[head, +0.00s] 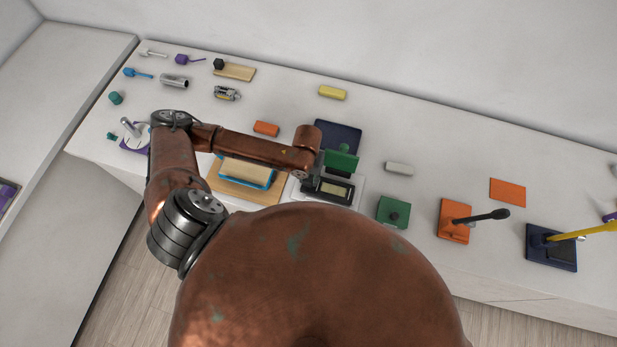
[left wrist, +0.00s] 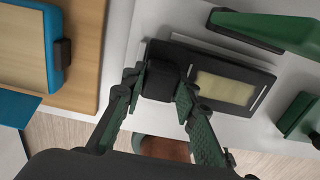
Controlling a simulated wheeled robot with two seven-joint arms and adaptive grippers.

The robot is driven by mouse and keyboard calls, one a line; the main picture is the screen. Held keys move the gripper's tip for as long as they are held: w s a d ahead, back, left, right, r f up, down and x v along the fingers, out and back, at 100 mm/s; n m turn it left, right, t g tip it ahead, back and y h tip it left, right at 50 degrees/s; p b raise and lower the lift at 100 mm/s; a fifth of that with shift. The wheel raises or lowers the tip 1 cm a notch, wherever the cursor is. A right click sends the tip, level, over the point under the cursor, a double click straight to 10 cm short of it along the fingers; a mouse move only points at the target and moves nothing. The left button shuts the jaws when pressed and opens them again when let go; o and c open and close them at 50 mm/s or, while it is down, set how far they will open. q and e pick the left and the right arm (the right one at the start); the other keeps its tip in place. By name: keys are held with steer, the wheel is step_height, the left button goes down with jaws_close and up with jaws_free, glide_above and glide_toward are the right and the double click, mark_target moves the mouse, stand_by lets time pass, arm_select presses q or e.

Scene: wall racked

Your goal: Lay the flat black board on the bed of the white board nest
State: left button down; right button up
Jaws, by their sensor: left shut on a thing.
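The flat black board (head: 344,198), with a pale yellow rectangle on its face, is at the near edge of the bench in the head view. In the left wrist view the board (left wrist: 261,77) lies to the right of the fingers. My left gripper (left wrist: 158,84) is shut on the black block at the board's left end. In the head view my arm partly hides this gripper. The white board nest (head: 358,184) shows as a white plate around and under the board. I cannot tell whether the board touches its bed. My right gripper is not in view.
A green upright piece (head: 342,161) stands just behind the board, before a dark blue plate (head: 338,134). A wooden board with a blue-edged tray (head: 246,174) is to the left. A green block (head: 393,211) and an orange block (head: 455,221) are to the right.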

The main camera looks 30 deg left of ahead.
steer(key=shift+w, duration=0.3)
arm_select(q)
steer(key=shift+f, duration=0.55)
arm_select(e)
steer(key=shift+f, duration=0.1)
arm_select(q)
steer(key=c, duration=1.5)
jaws_free()
steer(key=shift+o, duration=0.2)
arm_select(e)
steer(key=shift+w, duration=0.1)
arm_select(q)
step_height(320, 180, up, 12)
steer(key=shift+s+f, duration=0.1)
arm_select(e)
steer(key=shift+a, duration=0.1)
